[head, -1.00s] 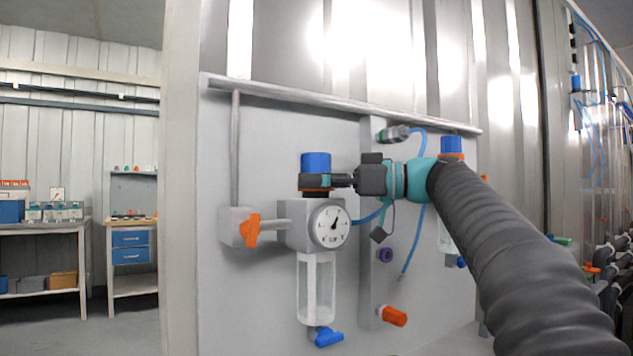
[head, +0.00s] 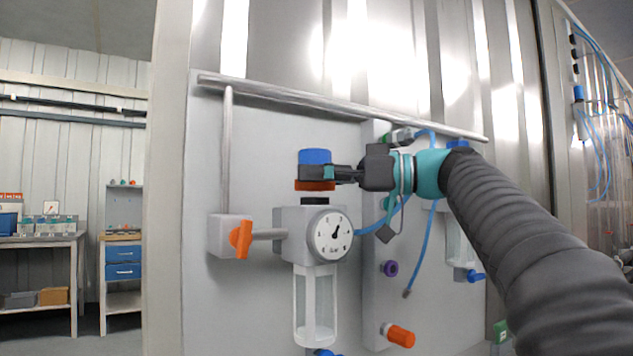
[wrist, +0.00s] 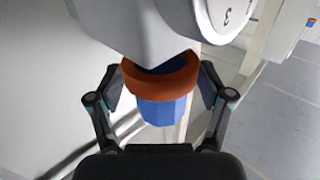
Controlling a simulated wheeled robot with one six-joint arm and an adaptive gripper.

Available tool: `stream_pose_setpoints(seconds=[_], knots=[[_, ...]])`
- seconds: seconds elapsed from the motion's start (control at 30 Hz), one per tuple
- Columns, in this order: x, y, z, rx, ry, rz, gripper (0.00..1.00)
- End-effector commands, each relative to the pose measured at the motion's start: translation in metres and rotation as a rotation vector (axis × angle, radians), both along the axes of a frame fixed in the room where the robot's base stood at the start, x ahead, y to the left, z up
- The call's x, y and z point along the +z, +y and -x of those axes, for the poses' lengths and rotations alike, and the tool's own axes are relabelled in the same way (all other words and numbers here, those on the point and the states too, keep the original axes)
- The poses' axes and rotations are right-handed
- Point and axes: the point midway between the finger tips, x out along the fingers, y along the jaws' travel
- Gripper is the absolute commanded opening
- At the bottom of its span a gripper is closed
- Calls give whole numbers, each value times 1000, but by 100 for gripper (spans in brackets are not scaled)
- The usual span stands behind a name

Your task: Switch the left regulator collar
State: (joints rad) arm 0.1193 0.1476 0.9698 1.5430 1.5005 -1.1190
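The left regulator has a grey body (head: 294,232) with a round gauge (head: 332,236). Above it is a blue knob (head: 315,156) with an orange collar (head: 315,186). A black neck (head: 315,201) shows on the body, with a small gap under the collar. My gripper (head: 318,173) comes in from the right, its dark fingers just above the orange band. The blue knob (wrist: 165,108) points down there.
An orange valve handle (head: 241,239) is left of the body. A clear bowl (head: 314,305) hangs below. A purple fitting (head: 390,268), an orange knob (head: 398,335) and blue hoses (head: 421,245) are to the right. A metal rail (head: 340,106) runs above. A second regulator's bowl (head: 460,245) is partly behind my arm.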

Motion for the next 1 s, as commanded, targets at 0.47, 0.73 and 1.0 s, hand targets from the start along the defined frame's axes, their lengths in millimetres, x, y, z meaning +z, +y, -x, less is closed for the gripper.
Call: stream_pose_setpoints(seconds=[0.47,0.73,1.0], knots=[[-2,-7,1,3,3,5,91],[-2,-55,9,-2,3,4,91],[-2,-101,18,-1,2,4,91]])
